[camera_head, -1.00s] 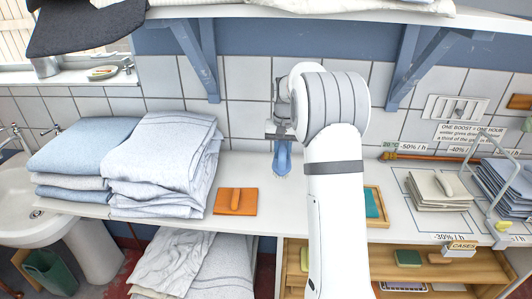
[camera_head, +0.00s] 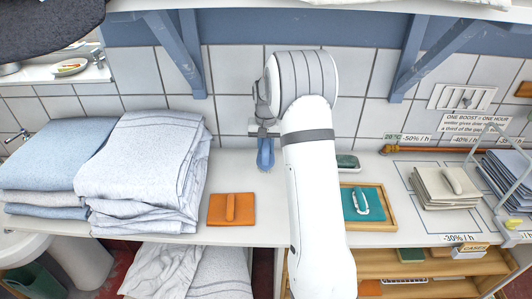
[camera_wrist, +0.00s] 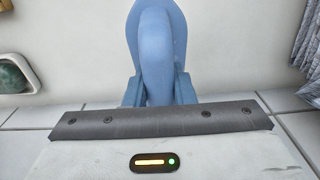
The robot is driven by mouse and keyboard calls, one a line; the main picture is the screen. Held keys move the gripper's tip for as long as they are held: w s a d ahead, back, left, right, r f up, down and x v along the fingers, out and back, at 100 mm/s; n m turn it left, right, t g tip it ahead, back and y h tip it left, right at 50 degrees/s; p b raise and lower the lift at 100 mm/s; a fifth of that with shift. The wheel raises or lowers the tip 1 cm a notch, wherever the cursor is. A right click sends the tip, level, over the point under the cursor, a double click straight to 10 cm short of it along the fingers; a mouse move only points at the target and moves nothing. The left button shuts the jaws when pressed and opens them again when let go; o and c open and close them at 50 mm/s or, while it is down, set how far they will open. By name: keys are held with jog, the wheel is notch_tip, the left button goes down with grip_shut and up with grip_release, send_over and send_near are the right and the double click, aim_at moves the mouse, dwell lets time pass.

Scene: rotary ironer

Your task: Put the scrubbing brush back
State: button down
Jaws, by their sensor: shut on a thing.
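A blue brush-like thing with a rounded handle (camera_head: 265,153), which I take for the scrubbing brush, hangs below my gripper (camera_head: 263,133) over the back of the white counter. My gripper is shut on its handle. In the wrist view the blue handle (camera_wrist: 156,50) fills the upper middle, in line with the gripper. Its bristles are hidden, and I cannot tell whether it touches the counter.
An orange pad (camera_head: 231,209) lies left of my arm, beside folded laundry (camera_head: 150,165). Right of my arm are a green thing in a pale dish (camera_head: 347,161) and a wooden tray (camera_head: 391,222) with a teal piece. Folded beige cloths (camera_head: 445,190) lie farther right. Wall brackets (camera_head: 180,60) hang above.

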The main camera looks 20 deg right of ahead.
jog(key=shift+a+f, duration=0.1)
jog(key=shift+f, duration=1.45)
jog(key=shift+s, duration=0.1)
jog(key=c, duration=1.2)
grip_release()
jog(key=shift+f, duration=0.15)
